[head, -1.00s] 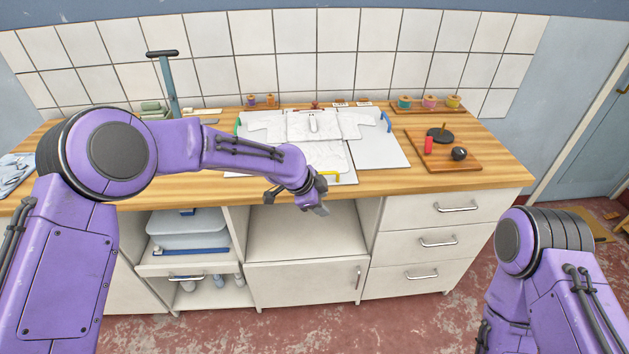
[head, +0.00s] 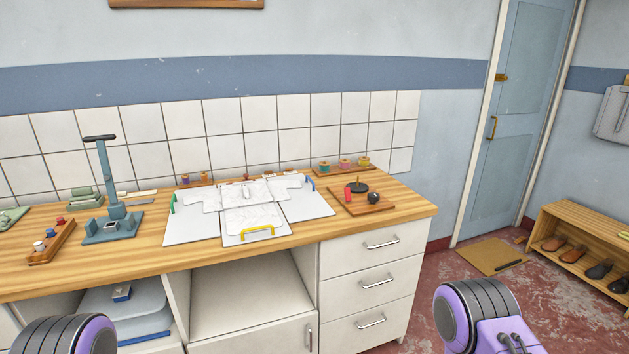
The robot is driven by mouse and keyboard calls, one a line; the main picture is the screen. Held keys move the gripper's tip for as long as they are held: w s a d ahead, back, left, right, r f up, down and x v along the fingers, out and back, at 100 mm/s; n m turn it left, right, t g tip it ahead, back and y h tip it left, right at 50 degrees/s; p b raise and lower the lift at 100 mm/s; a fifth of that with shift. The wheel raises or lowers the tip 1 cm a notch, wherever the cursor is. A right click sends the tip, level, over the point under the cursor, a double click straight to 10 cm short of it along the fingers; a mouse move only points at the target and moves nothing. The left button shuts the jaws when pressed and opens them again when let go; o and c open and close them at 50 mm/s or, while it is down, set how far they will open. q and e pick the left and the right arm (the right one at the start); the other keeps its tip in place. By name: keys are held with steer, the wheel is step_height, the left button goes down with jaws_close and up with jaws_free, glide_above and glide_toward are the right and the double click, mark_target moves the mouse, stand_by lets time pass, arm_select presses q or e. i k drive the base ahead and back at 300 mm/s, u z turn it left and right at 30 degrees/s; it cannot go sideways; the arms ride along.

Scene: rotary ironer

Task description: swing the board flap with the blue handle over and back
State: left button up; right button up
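The white folding board (head: 190,226) lies open on the wooden counter, with a white garment (head: 250,196) spread over its middle. The blue handle (head: 311,184) is on the outer edge of the right flap (head: 308,206). That flap lies flat beside the middle panel. A green handle (head: 172,204) is on the left flap's outer edge, and a yellow handle (head: 258,232) is on the front flap. Neither gripper shows.
Right of the board stands a small wooden board (head: 372,208) with a red item and a dark ball. A tall blue-grey press (head: 108,190) stands to the left. Thread spools sit on a tray (head: 340,167) behind. Drawers (head: 375,285) are below the right end.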

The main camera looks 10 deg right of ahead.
mark_target(305, 203)
steer(key=z, duration=1.3)
steer(key=i, duration=0.75)
steer(key=u, duration=0.4)
